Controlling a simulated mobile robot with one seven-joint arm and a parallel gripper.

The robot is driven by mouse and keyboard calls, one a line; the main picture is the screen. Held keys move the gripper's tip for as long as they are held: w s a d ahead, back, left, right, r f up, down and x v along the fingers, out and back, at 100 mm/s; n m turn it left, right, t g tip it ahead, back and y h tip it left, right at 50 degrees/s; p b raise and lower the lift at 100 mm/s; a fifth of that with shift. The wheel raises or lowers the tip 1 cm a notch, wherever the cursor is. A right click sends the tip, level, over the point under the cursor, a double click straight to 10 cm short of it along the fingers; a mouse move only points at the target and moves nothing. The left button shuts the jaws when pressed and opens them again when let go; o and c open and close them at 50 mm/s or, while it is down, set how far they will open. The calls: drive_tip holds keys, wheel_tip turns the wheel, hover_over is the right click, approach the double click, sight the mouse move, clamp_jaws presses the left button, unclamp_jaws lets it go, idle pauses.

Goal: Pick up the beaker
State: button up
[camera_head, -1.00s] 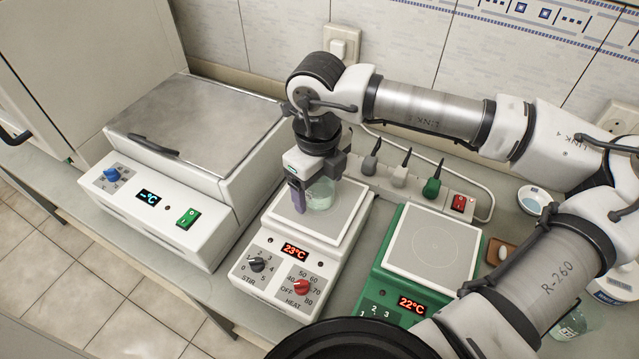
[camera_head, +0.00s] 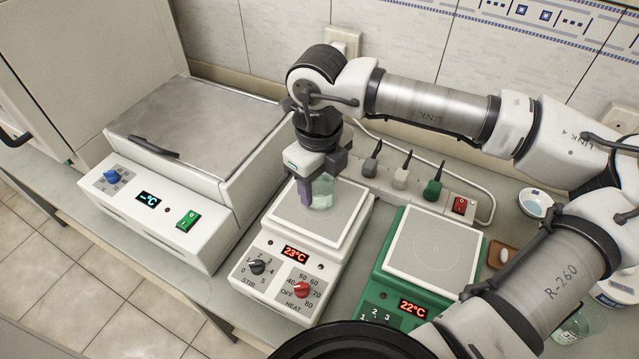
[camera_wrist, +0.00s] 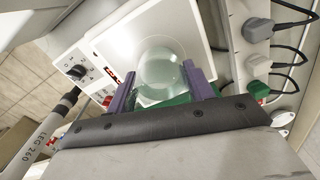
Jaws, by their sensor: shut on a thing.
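A clear glass beaker (camera_head: 321,195) stands upright at the white hotplate stirrer (camera_head: 345,217), over its square top plate. I cannot tell whether its base touches the plate. My gripper (camera_head: 319,190) points down over the beaker, with its purple fingers on either side of the glass. In the wrist view the round beaker (camera_wrist: 161,68) sits between the two purple fingers of my gripper (camera_wrist: 160,88), and they are closed on it. The near finger hides part of the beaker in the head view.
A large white heated bath (camera_head: 190,130) with a metal lid stands to the left. A green hotplate (camera_head: 435,243) stands to the right. A power strip with plugs (camera_head: 400,178) runs behind. A small dish (camera_head: 535,203) and another glass vessel (camera_head: 580,325) are at the right.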

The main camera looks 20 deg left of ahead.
wheel_tip(320, 180, up, 17)
drive_tip(key=b, duration=0.5)
idle(0.9)
